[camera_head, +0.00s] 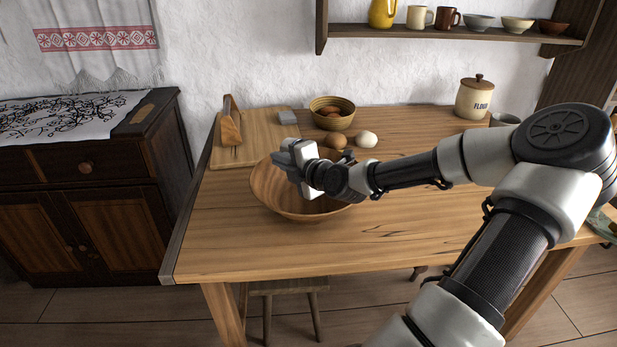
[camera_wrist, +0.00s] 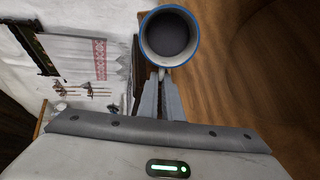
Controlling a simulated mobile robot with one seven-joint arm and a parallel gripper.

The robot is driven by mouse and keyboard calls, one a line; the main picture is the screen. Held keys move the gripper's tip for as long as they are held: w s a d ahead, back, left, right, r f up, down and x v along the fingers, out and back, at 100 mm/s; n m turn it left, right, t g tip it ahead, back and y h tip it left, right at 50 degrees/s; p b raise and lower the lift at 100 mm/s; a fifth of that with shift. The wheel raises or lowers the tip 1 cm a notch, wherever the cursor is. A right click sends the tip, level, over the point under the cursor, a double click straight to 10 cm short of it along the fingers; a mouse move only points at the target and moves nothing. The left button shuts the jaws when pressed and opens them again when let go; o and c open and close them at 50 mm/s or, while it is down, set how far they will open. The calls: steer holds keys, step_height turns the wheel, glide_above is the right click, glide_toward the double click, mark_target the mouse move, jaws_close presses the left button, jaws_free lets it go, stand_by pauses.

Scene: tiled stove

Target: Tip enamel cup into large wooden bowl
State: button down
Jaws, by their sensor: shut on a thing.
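The enamel cup (camera_wrist: 147,50) is white with a blue rim. In the wrist view its mouth faces the camera; the inside looks dark grey, and I cannot tell what it holds. My gripper (camera_wrist: 161,80) is shut on the cup at its near side, by what looks like the handle. The large wooden bowl (camera_head: 266,197) stands on the table in the head view. My gripper (camera_head: 281,160) is above the bowl there and hides part of it. I cannot make out the cup in the head view.
A cutting board (camera_head: 260,122) with a wooden holder (camera_head: 230,127) lies behind the bowl. A smaller striped bowl (camera_head: 331,112) with eggs, a brown egg (camera_head: 336,142) and a white egg (camera_head: 366,139) are close behind. A flour jar (camera_head: 474,99) stands back right. The table's front (camera_head: 400,245) is clear.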

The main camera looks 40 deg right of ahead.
steer(key=shift+s+t+b, duration=0.6)
steer(key=shift+s+b, duration=0.1)
steer(key=shift+b, duration=0.3)
steer(key=shift+r, duration=0.35)
steer(key=shift+s+r+t+b, duration=0.25)
steer(key=shift+r+t+b, duration=0.7)
steer(key=shift+r, duration=0.35)
steer(key=shift+s+r+t+b, duration=0.2)
steer(key=shift+s+r+t, duration=0.1)
steer(key=shift+r+t, duration=0.65)
steer(key=shift+s+r+t+b, duration=0.15)
steer(key=shift+s+r+t, duration=0.15)
steer(key=shift+r+t, duration=0.6)
stand_by(1.1)
steer(key=shift+f, duration=0.2)
